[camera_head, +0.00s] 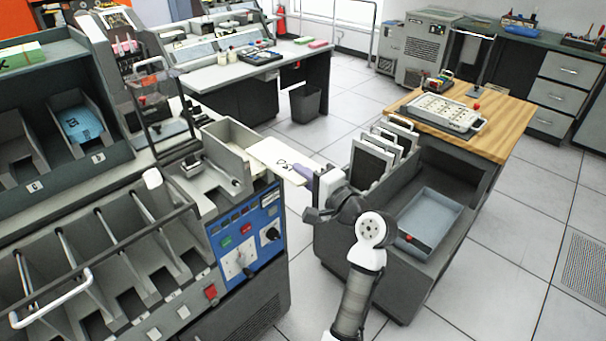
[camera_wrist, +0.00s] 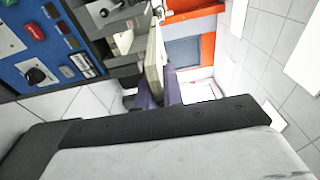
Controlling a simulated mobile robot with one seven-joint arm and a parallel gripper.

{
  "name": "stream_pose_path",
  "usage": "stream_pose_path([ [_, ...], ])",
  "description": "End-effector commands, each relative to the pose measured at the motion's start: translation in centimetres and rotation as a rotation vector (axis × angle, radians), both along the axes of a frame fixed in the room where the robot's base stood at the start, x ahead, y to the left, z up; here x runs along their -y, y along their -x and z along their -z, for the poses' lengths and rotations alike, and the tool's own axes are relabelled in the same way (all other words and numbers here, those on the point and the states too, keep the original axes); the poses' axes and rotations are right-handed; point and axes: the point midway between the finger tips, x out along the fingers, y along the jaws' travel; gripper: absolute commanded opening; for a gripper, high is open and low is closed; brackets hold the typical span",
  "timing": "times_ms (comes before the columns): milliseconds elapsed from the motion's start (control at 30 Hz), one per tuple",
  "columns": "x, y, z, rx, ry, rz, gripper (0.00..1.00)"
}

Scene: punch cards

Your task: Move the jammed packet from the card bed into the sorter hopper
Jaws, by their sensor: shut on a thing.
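A cream packet (camera_head: 277,157) with dark handwriting on its face shows at the right end of the sorter. My gripper (camera_head: 303,171) is shut on the packet's right end with its purple fingers. In the wrist view the packet (camera_wrist: 156,60) stands edge-on between the two fingers (camera_wrist: 158,92). In the head view, its far end overlaps a grey open-topped trough (camera_head: 243,159) on the sorter, perhaps the hopper; I cannot tell whether they touch. A lower grey bed (camera_head: 208,181) lies left of the trough. My gripper's far side is hidden.
The blue control panel (camera_head: 245,232) is below the trough. Sorter pockets with metal rods (camera_head: 110,250) run to the left. A cart with a blue tray (camera_head: 430,216) and upright card racks (camera_head: 375,160) stands close on the right. Floor shows between sorter and cart.

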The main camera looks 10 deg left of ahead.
Motion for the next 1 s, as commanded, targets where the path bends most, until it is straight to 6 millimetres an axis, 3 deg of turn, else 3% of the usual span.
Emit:
stream_pose_path([
  [800,-3.5,-2.7,0.0,0.001,-0.001,-0.001,0.0],
  [1000,-3.5,-2.8,0.0,0.0,0.0,0.0,0.0],
])
